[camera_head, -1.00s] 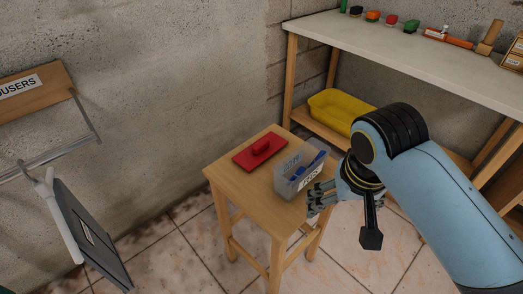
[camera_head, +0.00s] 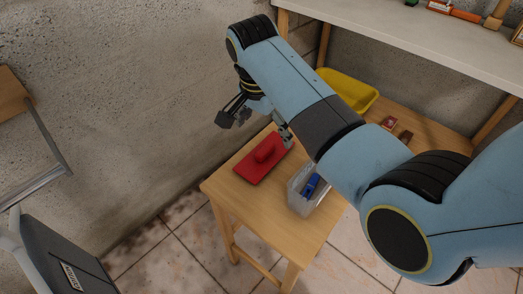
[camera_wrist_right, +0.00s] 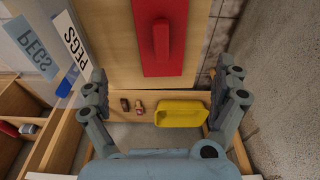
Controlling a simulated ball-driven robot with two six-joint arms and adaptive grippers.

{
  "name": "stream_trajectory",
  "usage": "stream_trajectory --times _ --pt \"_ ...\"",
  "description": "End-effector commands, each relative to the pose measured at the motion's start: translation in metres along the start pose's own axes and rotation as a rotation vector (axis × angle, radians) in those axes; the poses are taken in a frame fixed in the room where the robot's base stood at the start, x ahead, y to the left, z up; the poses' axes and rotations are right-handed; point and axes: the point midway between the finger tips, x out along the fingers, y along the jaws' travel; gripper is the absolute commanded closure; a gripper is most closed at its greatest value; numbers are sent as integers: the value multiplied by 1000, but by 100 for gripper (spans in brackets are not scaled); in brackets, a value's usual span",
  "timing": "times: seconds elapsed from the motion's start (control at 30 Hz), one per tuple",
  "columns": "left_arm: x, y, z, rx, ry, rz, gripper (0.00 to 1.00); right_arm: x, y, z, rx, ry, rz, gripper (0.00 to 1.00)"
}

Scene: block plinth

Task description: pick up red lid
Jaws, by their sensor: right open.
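The red lid (camera_head: 262,161) lies flat on the wooden stool (camera_head: 228,184), with its raised bar handle upward. In the wrist view the lid (camera_wrist_right: 176,58) shows at the top, between the lines of the open fingers. My right gripper (camera_head: 284,135) shows only in part behind my own arm in the head view, close to the lid's far right end. In the wrist view my right gripper (camera_wrist_right: 161,70) has its fingers wide apart, with nothing between them. I cannot tell its exact height over the lid. My left gripper is out of view.
A clear box (camera_head: 297,201) with blue contents stands on the stool beside the lid; its PEGS label (camera_wrist_right: 72,40) shows in the wrist view. A yellow tray (camera_head: 346,90) sits on the low shelf behind. A wall stands close behind the stool.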

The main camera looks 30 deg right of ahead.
Motion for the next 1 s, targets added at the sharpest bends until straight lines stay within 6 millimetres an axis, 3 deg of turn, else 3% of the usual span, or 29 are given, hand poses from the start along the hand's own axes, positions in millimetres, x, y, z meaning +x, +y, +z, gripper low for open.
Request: stream_trajectory --times 0.1,0.2,0.33,0.6,0.87,1.0 --pt "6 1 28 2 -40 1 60 21 0 0 -1 1 1 2" --pt "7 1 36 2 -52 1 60 28 0 0 -2 1 1 2" --pt "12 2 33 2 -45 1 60 41 -1 2 -3 0 0 2" --pt "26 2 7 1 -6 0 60 79 -2 6 -2 0 0 2" --pt "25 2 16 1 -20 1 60 80 -2 5 -2 0 -2 2" --pt "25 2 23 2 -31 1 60 80 -2 5 -2 0 -2 19"
